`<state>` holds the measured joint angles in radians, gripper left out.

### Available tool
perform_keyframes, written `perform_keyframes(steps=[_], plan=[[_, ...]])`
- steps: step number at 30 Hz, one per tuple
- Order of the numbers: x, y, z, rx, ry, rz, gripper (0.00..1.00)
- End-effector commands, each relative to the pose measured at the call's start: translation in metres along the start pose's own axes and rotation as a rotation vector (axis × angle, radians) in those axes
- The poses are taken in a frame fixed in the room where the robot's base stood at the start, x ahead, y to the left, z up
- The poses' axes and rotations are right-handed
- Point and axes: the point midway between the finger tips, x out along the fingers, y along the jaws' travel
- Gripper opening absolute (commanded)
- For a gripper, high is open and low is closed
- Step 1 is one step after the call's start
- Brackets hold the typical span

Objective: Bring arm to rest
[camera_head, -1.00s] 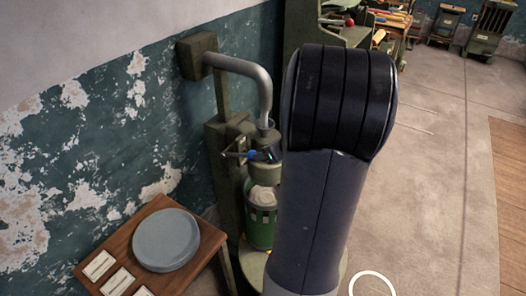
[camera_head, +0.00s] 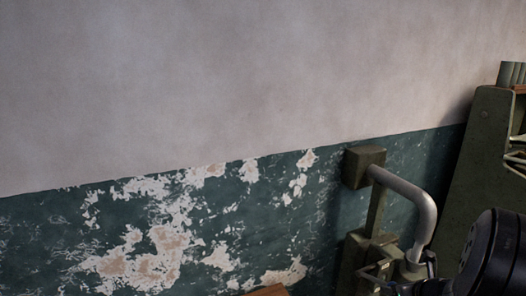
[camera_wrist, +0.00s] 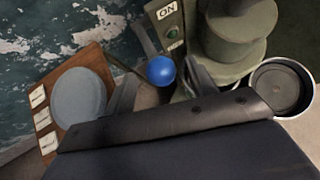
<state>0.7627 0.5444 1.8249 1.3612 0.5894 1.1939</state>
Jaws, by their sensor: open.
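My gripper (camera_wrist: 162,84) is open in the wrist view, with its two grey fingers apart. A blue ball knob (camera_wrist: 160,70) on a thin lever shows between the fingers in that picture. I cannot tell how far beyond the fingertips it is. Nothing is visibly held. In the head view, my dark arm joint (camera_head: 495,255) is at the lower right edge, and the gripper cannot be made out clearly there.
An ON plate (camera_wrist: 166,10) with a green button stands near the lever, beside a stepped green body (camera_wrist: 234,35). A round open pan (camera_wrist: 282,88) is at right. A bent pipe (camera_head: 422,205) stands by the peeling wall.

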Motion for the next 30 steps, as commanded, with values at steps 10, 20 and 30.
perform_keyframes(steps=[10, 20, 30], plan=[[0.033, 0.001, -0.001, 0.000, 0.001, 0.001, 0.54], [0.032, 0.000, -0.002, 0.000, 0.000, 0.000, 0.54], [0.009, -0.001, 0.001, 0.000, -0.003, -0.002, 0.54]])
